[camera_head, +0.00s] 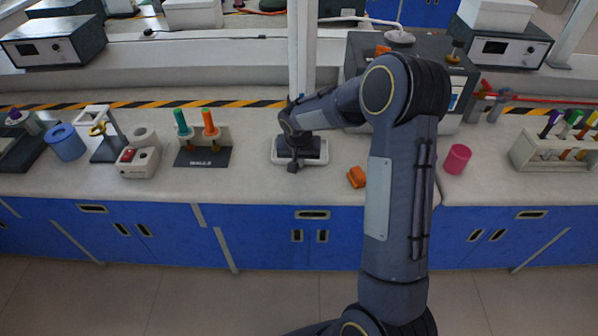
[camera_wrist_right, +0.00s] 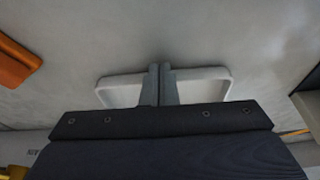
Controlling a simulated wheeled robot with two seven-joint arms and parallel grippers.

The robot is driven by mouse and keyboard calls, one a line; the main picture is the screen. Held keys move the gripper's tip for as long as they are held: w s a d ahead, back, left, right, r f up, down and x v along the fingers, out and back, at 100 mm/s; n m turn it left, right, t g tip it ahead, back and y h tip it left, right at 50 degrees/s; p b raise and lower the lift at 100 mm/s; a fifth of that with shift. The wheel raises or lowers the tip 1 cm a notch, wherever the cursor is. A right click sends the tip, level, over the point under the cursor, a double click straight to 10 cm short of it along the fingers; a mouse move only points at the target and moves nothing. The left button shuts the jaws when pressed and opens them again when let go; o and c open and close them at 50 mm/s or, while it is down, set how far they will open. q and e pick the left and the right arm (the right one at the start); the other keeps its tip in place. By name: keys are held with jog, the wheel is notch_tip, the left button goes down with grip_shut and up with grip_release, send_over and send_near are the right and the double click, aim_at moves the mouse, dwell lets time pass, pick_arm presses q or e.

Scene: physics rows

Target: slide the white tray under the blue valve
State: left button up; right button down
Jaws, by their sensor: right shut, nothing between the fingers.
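The white tray (camera_head: 324,153) lies on the grey bench near its front edge, left of my raised right arm. My right gripper (camera_head: 292,168) points down over it, and its wrist hides part of the tray. In the right wrist view the shut, empty fingers (camera_wrist_right: 160,68) cross the middle of the tray's rim (camera_wrist_right: 208,73). I cannot tell whether they touch it. My left gripper is not in view.
An orange block (camera_head: 356,177) lies right of the tray and a pink cylinder (camera_head: 457,158) farther right. The dark machine (camera_head: 462,72) stands behind my arm. A holder with green and orange handles (camera_head: 204,157) stands left. Bench between this holder and the tray is clear.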

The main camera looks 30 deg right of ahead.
jog(key=shift+w+d, duration=0.55)
jog(key=shift+w, duration=0.35)
jog(key=shift+s, duration=0.1)
jog(key=shift+s+a+b, duration=0.45)
jog(key=shift+s+a, duration=0.25)
jog(key=shift+s, duration=0.3)
notch_tip(320, 180, up, 8)
jog(key=p, duration=0.5)
